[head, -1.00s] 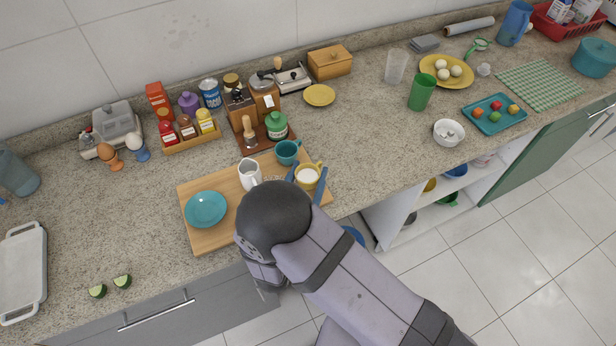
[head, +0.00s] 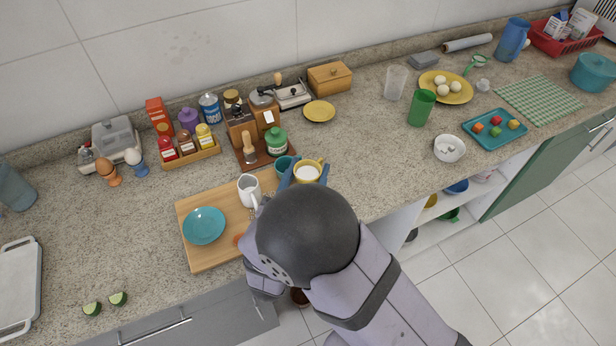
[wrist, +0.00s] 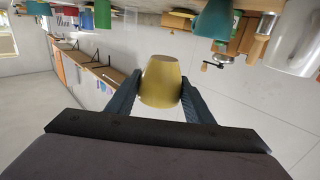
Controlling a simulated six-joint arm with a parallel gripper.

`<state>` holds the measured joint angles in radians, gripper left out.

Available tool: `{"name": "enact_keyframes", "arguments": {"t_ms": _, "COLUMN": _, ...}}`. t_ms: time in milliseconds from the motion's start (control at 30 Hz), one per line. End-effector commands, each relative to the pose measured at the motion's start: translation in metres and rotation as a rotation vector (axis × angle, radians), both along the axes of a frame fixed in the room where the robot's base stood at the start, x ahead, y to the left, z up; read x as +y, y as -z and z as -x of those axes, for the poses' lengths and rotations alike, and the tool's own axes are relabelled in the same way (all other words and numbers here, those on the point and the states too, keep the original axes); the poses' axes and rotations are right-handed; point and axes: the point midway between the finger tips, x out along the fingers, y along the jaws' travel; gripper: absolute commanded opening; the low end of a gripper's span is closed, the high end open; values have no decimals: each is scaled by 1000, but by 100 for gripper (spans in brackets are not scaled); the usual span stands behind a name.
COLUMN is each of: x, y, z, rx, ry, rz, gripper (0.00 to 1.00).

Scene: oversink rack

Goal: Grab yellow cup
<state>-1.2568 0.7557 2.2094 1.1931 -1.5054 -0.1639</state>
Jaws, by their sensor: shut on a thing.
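My gripper (head: 303,176) is shut on the cup; in the head view my arm hides much of the fingers.
The wooden board (head: 200,260) also holds a teal plate (head: 204,226) and a white jug (head: 249,188). The counter to the right is clear up to a white bowl (head: 449,149).

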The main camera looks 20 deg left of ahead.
Motion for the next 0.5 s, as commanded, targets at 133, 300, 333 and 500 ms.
{"name": "enact_keyframes", "arguments": {"t_ms": 133, "x": 0, "y": -6, "z": 0, "rx": -1, "ry": 0, "rz": -2, "gripper": 21}}
{"name": "enact_keyframes", "arguments": {"t_ms": 300, "x": 0, "y": -10, "z": 0, "rx": 0, "ry": 0, "rz": -1, "gripper": 21}}
{"name": "enact_keyframes", "arguments": {"t_ms": 333, "x": 0, "y": -11, "z": 0, "rx": -1, "ry": 0, "rz": -1, "gripper": 21}}
{"name": "enact_keyframes", "arguments": {"t_ms": 500, "x": 0, "y": -13, "z": 0, "rx": -1, "ry": 0, "rz": 0, "gripper": 21}}
